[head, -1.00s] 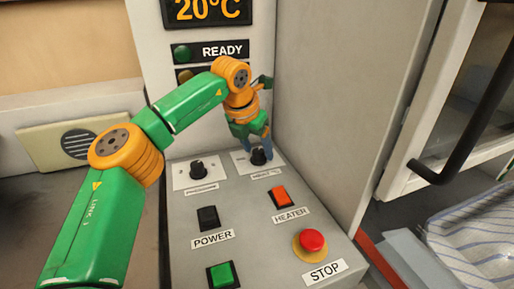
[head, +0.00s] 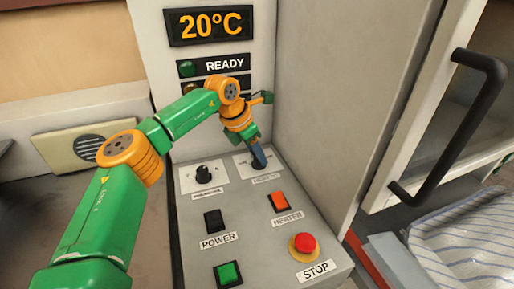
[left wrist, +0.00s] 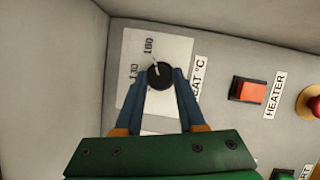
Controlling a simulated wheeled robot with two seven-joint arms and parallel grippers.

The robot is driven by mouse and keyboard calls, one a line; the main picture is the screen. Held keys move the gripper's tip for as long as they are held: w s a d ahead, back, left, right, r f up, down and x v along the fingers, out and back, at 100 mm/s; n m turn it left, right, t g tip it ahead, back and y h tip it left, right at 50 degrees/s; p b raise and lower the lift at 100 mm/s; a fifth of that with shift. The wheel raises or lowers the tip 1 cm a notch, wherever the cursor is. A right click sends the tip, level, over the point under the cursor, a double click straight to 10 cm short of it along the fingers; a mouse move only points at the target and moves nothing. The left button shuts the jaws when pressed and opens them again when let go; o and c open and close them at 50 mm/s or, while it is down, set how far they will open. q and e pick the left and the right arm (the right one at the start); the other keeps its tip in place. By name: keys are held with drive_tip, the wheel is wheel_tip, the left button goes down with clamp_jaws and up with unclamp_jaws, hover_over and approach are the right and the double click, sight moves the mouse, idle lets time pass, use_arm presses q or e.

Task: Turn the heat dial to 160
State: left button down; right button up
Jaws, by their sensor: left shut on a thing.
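The heat dial (head: 257,166) is a black round knob on a white scale plate at the back right of the sloping panel. In the left wrist view the dial (left wrist: 160,75) has a white pointer mark toward the scale side, where 130 and 160 are printed; its exact reading is hard to tell. My left gripper (head: 259,158) is shut on the dial. Its blue fingers stand on either side of the knob in the left wrist view (left wrist: 161,84). The scale plate (left wrist: 178,48) is partly hidden by the fingers. My right gripper is not in view.
A display (head: 209,25) reads 20°C above a READY lamp (head: 186,69). A second black dial (head: 204,173) is to the left. The power switch (head: 213,220), orange heater switch (head: 280,201), green button (head: 228,273) and red stop button (head: 305,243) lie nearer. A grey wall (head: 330,100) stands right.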

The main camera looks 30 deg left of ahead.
sight(249, 170)
use_arm(q)
drive_tip(key=c, duration=0.5)
unclamp_jaws()
drive_tip(key=v, duration=0.7)
